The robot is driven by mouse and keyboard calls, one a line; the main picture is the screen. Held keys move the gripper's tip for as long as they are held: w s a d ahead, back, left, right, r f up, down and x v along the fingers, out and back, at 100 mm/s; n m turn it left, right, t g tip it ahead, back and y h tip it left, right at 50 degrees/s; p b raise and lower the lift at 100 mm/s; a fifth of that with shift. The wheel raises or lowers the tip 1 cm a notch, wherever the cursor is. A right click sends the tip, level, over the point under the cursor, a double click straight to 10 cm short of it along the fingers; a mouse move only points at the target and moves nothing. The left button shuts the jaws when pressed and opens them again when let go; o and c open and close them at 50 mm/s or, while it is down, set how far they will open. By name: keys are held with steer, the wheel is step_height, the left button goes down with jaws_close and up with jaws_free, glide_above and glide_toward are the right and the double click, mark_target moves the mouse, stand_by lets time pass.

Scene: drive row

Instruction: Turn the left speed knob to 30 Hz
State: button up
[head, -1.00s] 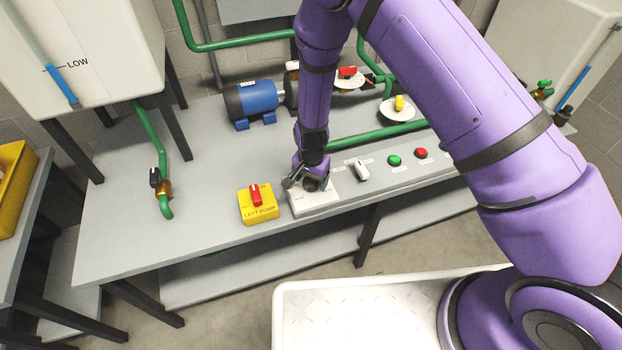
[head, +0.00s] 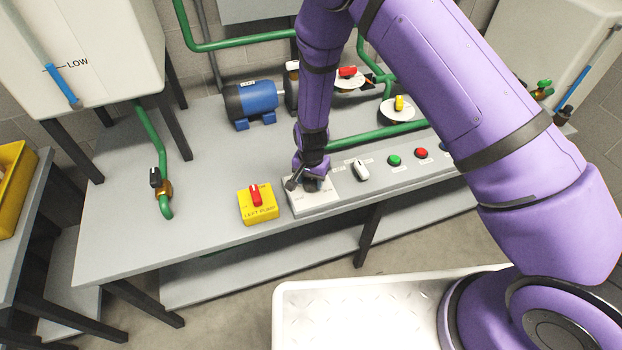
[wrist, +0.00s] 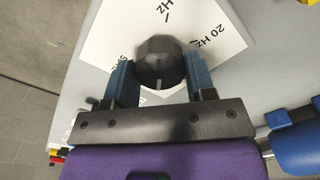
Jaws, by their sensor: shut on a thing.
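The left speed knob (wrist: 160,58) is a dark, faceted knob on a white dial plate (wrist: 206,20). In the wrist view my gripper (wrist: 160,75) has one blue-grey finger on each side of it and is shut on it. A pale pointer line on the knob faces the gripper's palm. A "20 Hz" mark shows at the right of the plate; another "Hz" label at the top is cut off, and others are partly hidden. In the head view the plate (head: 318,205) sits on the bench, with my gripper (head: 306,184) over it hiding most of the knob.
A yellow box with a red switch (head: 258,205), marked LEFT PUMP, stands just left of the dial plate. A white switch (head: 361,170), a green button (head: 394,160) and a red button (head: 421,153) lie to the right. A blue motor (head: 251,100) is behind.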

mark_target(311, 180)
steer(key=n, duration=1)
steer(key=shift+n, duration=0.4)
stand_by(0.4)
steer(key=o, duration=0.9)
steer(key=shift+r, duration=0.1)
step_height(311, 180, up, 11)
steer(key=shift+f, duration=0.2)
steer(key=shift+r, duration=0.1)
